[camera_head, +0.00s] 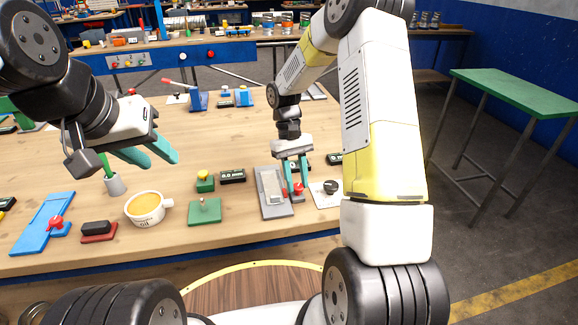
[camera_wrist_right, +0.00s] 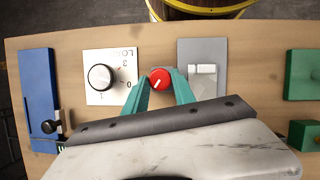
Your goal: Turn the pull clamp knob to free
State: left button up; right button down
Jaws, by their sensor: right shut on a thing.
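A red knob (camera_head: 298,189) stands at the right side of a grey plate (camera_head: 284,210) near the front of the workbench. In the right wrist view the red knob (camera_wrist_right: 160,79) shows a white pointer line slanting to the lower left. My right gripper (camera_head: 295,182) reaches down over it, with its teal fingers on either side. In the wrist view my right gripper (camera_wrist_right: 162,83) is shut on the red knob. My left gripper (camera_head: 160,160) hangs at the left above the bench, its teal fingers apart and empty.
A white dial plate (camera_wrist_right: 104,93) with a black knob lies left of the red knob in the wrist view. A green plate (camera_head: 205,211), a cup (camera_head: 145,208) and a blue plate (camera_head: 35,228) sit to the left in the head view.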

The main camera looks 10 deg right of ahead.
jog(key=n, duration=0.2)
jog(key=n+h, duration=0.1)
jog(key=n, duration=0.1)
jog(key=n+t+h, duration=0.1)
jog(key=n, duration=0.1)
jog(key=shift+a+n, duration=0.25)
jog(key=shift+n, duration=0.05)
jog(key=shift+s, duration=0.1)
dwell(0.4)
jog(key=c, duration=1)
grip_release()
jog(key=shift+c, duration=0.2)
jog(key=v, duration=0.8)
jog(key=shift+s+a, duration=0.1)
